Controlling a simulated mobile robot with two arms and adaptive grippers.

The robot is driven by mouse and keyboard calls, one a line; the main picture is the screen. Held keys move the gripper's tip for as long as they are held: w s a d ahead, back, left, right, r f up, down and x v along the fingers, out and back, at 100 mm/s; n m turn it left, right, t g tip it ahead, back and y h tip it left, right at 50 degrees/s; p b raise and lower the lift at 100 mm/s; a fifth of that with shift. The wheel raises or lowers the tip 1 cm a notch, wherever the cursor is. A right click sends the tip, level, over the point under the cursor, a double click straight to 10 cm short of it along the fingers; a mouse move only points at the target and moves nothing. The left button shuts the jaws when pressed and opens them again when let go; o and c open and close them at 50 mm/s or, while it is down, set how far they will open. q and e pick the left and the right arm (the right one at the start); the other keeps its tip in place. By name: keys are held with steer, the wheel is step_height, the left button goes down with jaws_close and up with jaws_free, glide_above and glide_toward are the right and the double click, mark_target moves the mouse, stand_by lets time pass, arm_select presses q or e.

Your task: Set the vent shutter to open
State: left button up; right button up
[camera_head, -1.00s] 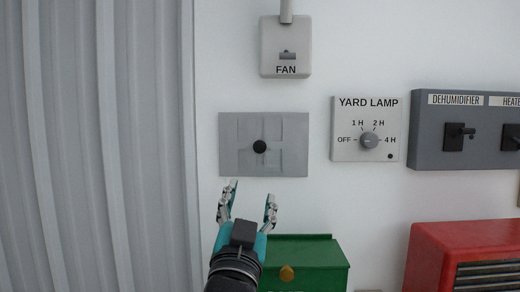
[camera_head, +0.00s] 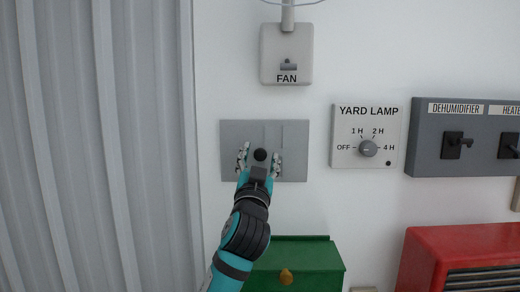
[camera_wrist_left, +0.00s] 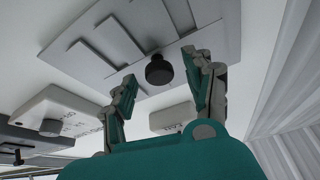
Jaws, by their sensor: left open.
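The vent shutter (camera_head: 230,135) is a grey rectangular plate on the white wall with raised slats and a round black knob (camera_head: 260,155) at its middle. The plate (camera_wrist_left: 110,35) and knob (camera_wrist_left: 159,70) also show in the left wrist view. My left gripper (camera_head: 260,160) is open in front of the plate, one finger on each side of the knob. In the left wrist view its fingers (camera_wrist_left: 165,88) stand apart, and the knob lies between and just beyond their tips, with no finger closed on it. My right gripper is not in view.
A fan switch box (camera_head: 287,45) is above, a yard lamp dial (camera_head: 367,150) and dehumidifier panel (camera_head: 425,150) are to the right. A green box (camera_head: 310,260) and red cabinet (camera_head: 425,250) stand below. Corrugated metal (camera_head: 100,150) is at left.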

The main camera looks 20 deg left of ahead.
arm_select(q)
steer(key=shift+w+a+r, duration=0.1)
steer(key=shift+w+r, duration=0.05)
steer(key=shift+w, duration=0.25)
steer(key=shift+c, duration=0.3)
jaws_close()
